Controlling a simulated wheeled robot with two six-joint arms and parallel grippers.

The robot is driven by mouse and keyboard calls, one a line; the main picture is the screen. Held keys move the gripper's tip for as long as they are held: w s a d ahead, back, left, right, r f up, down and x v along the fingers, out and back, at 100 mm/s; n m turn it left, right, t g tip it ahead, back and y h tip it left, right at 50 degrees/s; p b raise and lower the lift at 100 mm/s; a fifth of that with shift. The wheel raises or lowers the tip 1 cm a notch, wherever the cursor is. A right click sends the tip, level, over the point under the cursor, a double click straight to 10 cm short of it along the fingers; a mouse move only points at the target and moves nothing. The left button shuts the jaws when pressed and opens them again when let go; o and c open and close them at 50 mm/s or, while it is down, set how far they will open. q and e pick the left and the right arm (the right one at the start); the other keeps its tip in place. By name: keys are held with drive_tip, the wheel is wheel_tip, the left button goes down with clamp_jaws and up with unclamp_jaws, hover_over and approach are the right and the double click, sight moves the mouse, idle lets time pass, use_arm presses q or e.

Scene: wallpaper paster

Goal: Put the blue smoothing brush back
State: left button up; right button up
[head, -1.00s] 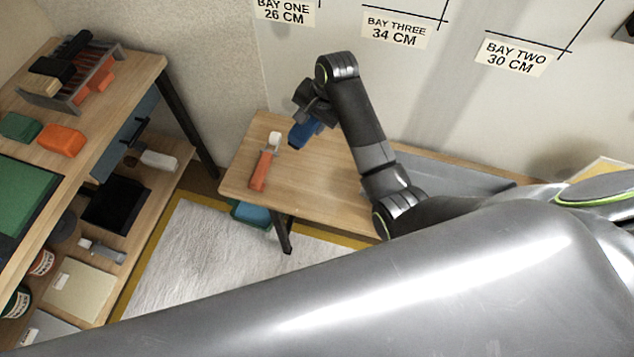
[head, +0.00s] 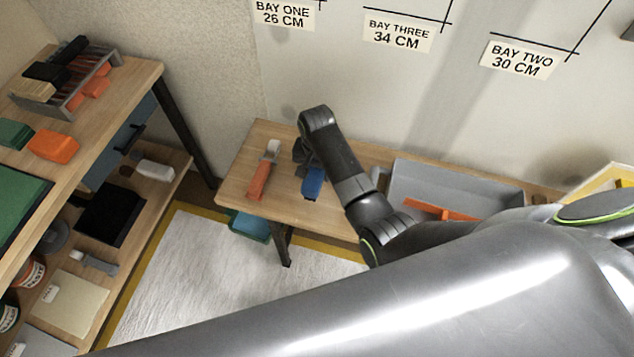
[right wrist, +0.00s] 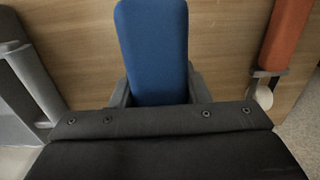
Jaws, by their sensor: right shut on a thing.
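The blue smoothing brush (head: 313,183) is at my right gripper (head: 303,158), over the small wooden table (head: 240,178). In the right wrist view its blue body (right wrist: 153,50) sits between the two dark fingers of the right gripper (right wrist: 158,92), which is shut on it. The brush is at or just above the tabletop; I cannot tell whether it touches. Its bristle end is hidden. My left gripper is not in view.
An orange-handled tool (head: 262,178) lies just left of the brush; it also shows in the right wrist view (right wrist: 285,35). A grey tray (head: 440,180) with an orange item (head: 440,211) stands to the right. A wooden shelf unit (head: 150,80) is at the left.

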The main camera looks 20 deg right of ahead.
wheel_tip(320, 180, down, 3)
drive_tip(key=shift+f, duration=0.95)
drive_tip(key=o, duration=1)
drive_tip(key=shift+f, duration=0.1)
drive_tip(key=shift+f+b, duration=0.3)
drive_tip(key=shift+b, duration=0.3)
drive_tip(key=r+p, duration=0.1)
drive_tip(key=r, duration=1)
drive_tip(key=r+p, duration=0.1)
drive_tip(key=r, duration=0.5)
drive_tip(key=shift+s+d+r+p, duration=0.2)
drive_tip(key=shift+s+r+p, duration=0.1)
drive_tip(key=shift+s+r, duration=0.1)
drive_tip(key=shift+f, duration=0.1)
